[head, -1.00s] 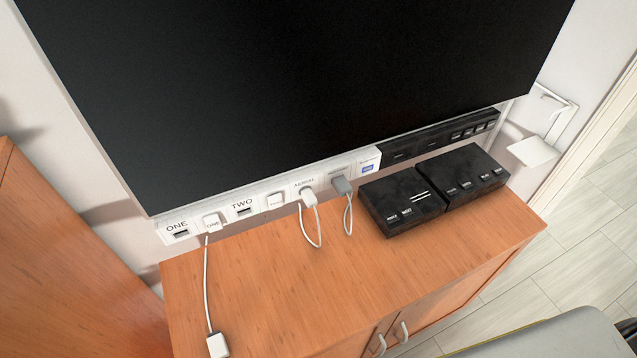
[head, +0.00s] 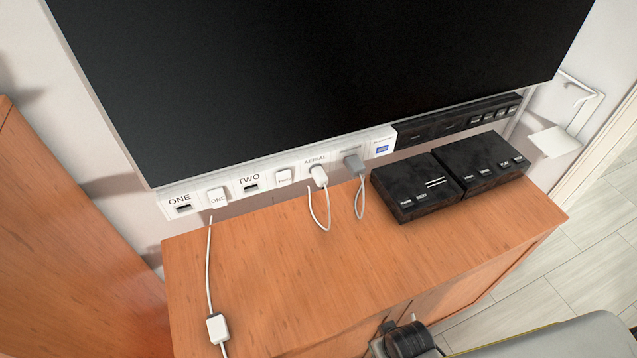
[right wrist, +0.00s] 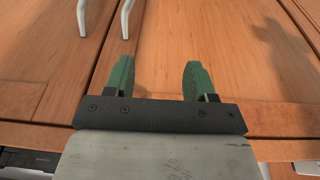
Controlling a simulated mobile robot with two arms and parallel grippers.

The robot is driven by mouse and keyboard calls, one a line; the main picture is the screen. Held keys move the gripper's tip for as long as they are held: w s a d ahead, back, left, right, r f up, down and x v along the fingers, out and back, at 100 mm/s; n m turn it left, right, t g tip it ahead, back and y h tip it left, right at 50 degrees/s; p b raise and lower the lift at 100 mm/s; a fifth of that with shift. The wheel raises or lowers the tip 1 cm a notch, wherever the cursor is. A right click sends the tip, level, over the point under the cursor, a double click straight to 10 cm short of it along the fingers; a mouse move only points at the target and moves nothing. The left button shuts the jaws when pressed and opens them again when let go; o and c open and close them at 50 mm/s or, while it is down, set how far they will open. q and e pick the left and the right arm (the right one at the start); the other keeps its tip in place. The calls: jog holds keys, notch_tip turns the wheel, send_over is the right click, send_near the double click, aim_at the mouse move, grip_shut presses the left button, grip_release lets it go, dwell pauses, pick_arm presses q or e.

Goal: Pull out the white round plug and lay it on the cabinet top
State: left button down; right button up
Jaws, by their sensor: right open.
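The white round plug (head: 318,175) sits in the wall strip below the AERIAL label. Its white cable loops down to the cabinet top (head: 285,265). My right gripper (right wrist: 156,78) is open and empty in the right wrist view, in front of the wooden cabinet doors. The cabinet's two pale handles are ahead of it, left of its fingers. In the head view a dark part of my right arm shows at the bottom edge. My left gripper is in neither view.
A grey plug (head: 353,162) with a cable is just right of the white one. Two black boxes (head: 405,190) stand on the cabinet's right half. A white cable with a small white block (head: 217,328) crosses the left side. The middle top is clear. A large black screen (head: 320,70) overhangs the strip.

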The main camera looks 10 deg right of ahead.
aim_at(324, 185)
jog(key=w+r+t+b, duration=0.2)
jog(key=w+r, duration=0.1)
jog(key=r, duration=0.7)
jog(key=w+a+r+t, duration=0.1)
jog(key=w+r+t, duration=0.1)
jog(key=w, duration=0.3)
jog(key=w+a+r+t+y, duration=0.1)
jog(key=w+a+r+t, duration=0.1)
jog(key=w, duration=0.3)
jog(key=w+a+r+t+y, duration=0.1)
jog(key=w+r+t, duration=0.1)
jog(key=w+t, duration=0.1)
jog(key=shift+w+a+r+b, duration=0.15)
jog(key=shift+w, duration=0.3)
jog(key=shift+w+a+r+b, duration=0.1)
jog(key=shift+w+b, duration=0.05)
jog(key=shift+w, duration=0.3)
jog(key=w+a+r+t+y, duration=0.1)
jog(key=w+a+r+t, duration=0.1)
jog(key=w+r+t, duration=0.3)
jog(key=shift+w+a+r+t, duration=0.35)
jog(key=shift+w+r+t, duration=0.05)
jog(key=shift+w+r, duration=0.4)
jog(key=shift+w, duration=0.1)
